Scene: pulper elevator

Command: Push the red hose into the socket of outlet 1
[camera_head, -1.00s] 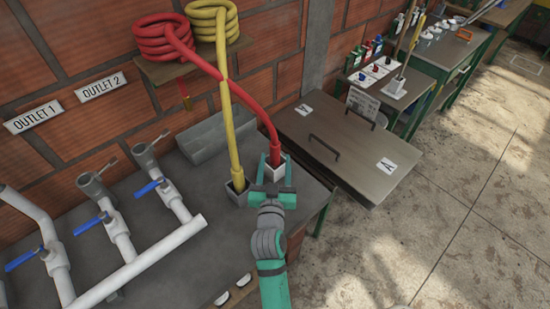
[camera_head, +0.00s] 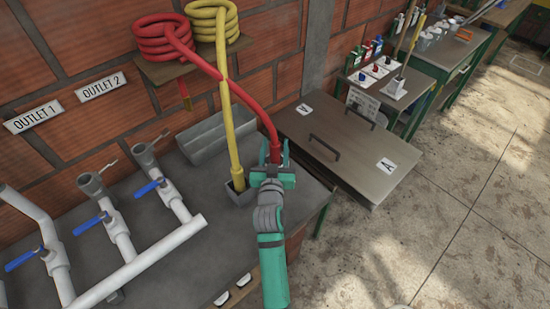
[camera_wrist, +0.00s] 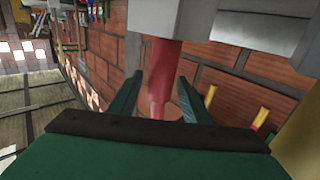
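The red hose (camera_head: 268,128) hangs from its coil (camera_head: 163,38) on a wall shelf. In the wrist view the red hose (camera_wrist: 162,78) runs into a white holder (camera_wrist: 153,15); the head view hides this holder behind my gripper. My gripper (camera_head: 274,156) is at the lower hose. In the wrist view its fingers (camera_wrist: 158,95) stand apart on either side of the hose, with gaps showing. The OUTLET 1 sign (camera_head: 33,117) is on the brick wall at left. Two grey sockets top white pipes: the left one (camera_head: 92,183), likely outlet 1, and the right one (camera_head: 145,154). Both look empty.
The yellow hose (camera_head: 233,130) stands in a grey holder (camera_head: 241,195) just left of my gripper and crosses the red hose higher up. Valves with blue handles (camera_head: 91,224) stick up on the pipes. A grey box (camera_head: 213,137) lies behind. A low lidded chest (camera_head: 340,150) is at right.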

